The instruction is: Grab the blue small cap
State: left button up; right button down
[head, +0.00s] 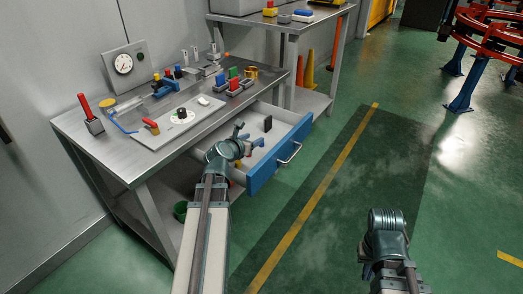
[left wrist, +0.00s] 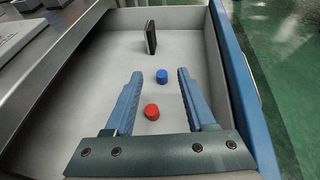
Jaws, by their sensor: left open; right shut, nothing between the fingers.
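The small blue cap (left wrist: 161,76) stands on the floor of the open drawer in the left wrist view, just beyond the fingertips and between their lines. A small red cap (left wrist: 152,112) stands nearer, between the two fingers. My left gripper (left wrist: 158,74) is open and empty, reaching over the drawer. It also shows above the drawer in the head view (head: 248,135), where the blue cap cannot be made out. My right gripper (head: 386,222) is shut and empty over the green floor, far from the drawer; its fingers are hard to see.
The drawer (head: 296,138) is pulled out from under the metal workbench (head: 80,126); its blue front and side walls surround the caps. A black block (left wrist: 150,37) stands upright deeper in the drawer. Several tools and blocks lie on the bench.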

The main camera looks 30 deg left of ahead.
pick_arm(q)
notch_tip(320, 180, down, 5)
jog(key=b, duration=0.3)
jog(key=shift+r, duration=0.2)
jog(key=shift+w+a, duration=0.1)
jog(key=shift+w, duration=1.1)
jog(key=b+x, duration=0.2)
jog(key=x, duration=0.3)
grip_shut()
